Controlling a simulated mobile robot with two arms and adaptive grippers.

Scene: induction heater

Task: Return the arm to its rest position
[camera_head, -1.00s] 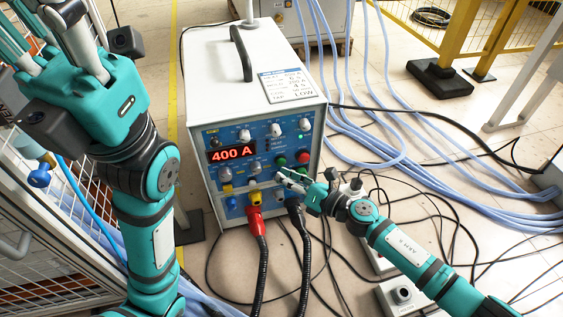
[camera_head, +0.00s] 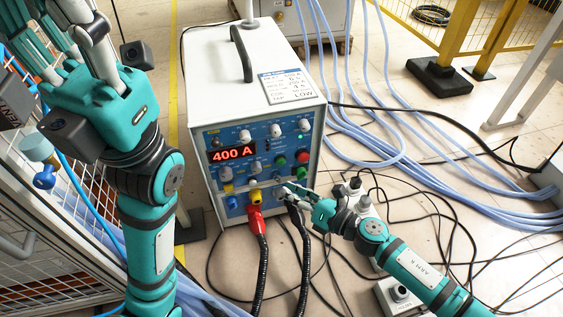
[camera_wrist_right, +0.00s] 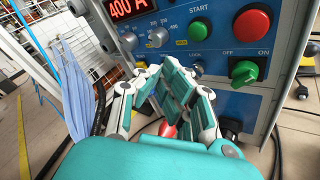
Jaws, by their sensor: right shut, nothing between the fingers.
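My right gripper (camera_head: 290,192) is shut and empty, in front of the lower right part of the heater's control panel. It also shows in the wrist view (camera_wrist_right: 176,72), where its fingertips come together below the knobs. The induction heater (camera_head: 250,80) is a white box with a blue front panel (camera_wrist_right: 235,50) and a red display (camera_head: 233,154) reading 400 A. My right arm comes in from the lower right. My left gripper (camera_head: 85,45) is at the upper left, pointing up, with its tips partly out of the picture.
A red connector (camera_head: 255,220) and black cables hang from the heater front. A grey socket box (camera_head: 398,293) and loose black cables lie under my right arm. Blue hoses (camera_head: 400,150) run along the floor at right. A wire-mesh cage (camera_head: 40,230) stands at left.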

